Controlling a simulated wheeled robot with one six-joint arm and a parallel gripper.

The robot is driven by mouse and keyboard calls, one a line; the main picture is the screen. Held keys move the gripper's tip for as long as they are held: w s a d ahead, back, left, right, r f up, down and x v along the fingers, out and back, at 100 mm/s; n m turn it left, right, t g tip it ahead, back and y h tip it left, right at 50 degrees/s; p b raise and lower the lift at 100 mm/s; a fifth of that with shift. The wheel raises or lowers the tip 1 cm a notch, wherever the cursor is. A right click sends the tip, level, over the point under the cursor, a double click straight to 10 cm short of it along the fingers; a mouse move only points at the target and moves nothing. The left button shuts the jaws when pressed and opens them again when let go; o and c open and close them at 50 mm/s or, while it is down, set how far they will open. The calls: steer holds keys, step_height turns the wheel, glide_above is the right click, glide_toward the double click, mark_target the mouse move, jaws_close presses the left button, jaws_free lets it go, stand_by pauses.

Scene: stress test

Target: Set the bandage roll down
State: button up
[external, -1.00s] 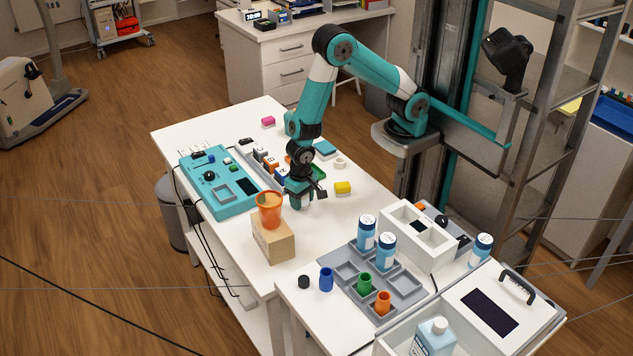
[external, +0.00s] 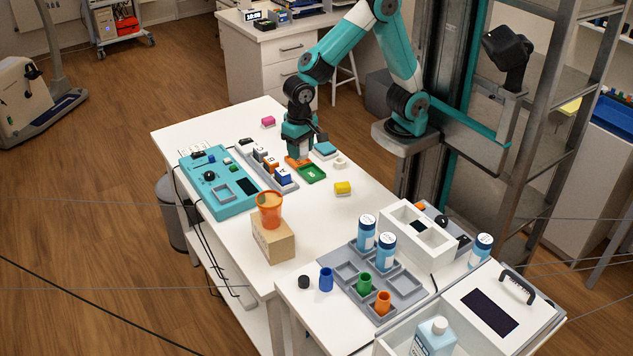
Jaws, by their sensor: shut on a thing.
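My gripper (external: 298,152) points down, low over the orange tray (external: 293,160) at the far middle of the white table. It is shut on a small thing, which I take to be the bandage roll. The fingers mostly hide it, and I cannot tell whether it touches the tray. The orange tray shows only in part around the gripper. A green tray (external: 312,174) lies just in front of it to the right.
A small white ring (external: 340,163), a teal block (external: 325,149) and a yellow block (external: 343,188) lie to the right. A grey rack (external: 272,170) and a teal panel (external: 218,182) lie left. An orange cup (external: 270,209) stands on a cardboard box (external: 273,243). The table's right middle is clear.

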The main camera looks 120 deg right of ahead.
steer(key=w+a+b, duration=0.2)
steer(key=a+b, duration=0.3)
steer(key=a, duration=0.8)
glide_above(322, 235)
steer(key=shift+m, duration=0.3)
step_height(322, 235, down, 14)
steer(key=shift+r, duration=0.2)
steer(key=shift+f, duration=2.5)
steer(key=shift+f+b, duration=0.1)
steer(key=shift+b, duration=0.2)
steer(key=o, duration=0.8)
steer(key=shift+o, duration=0.5)
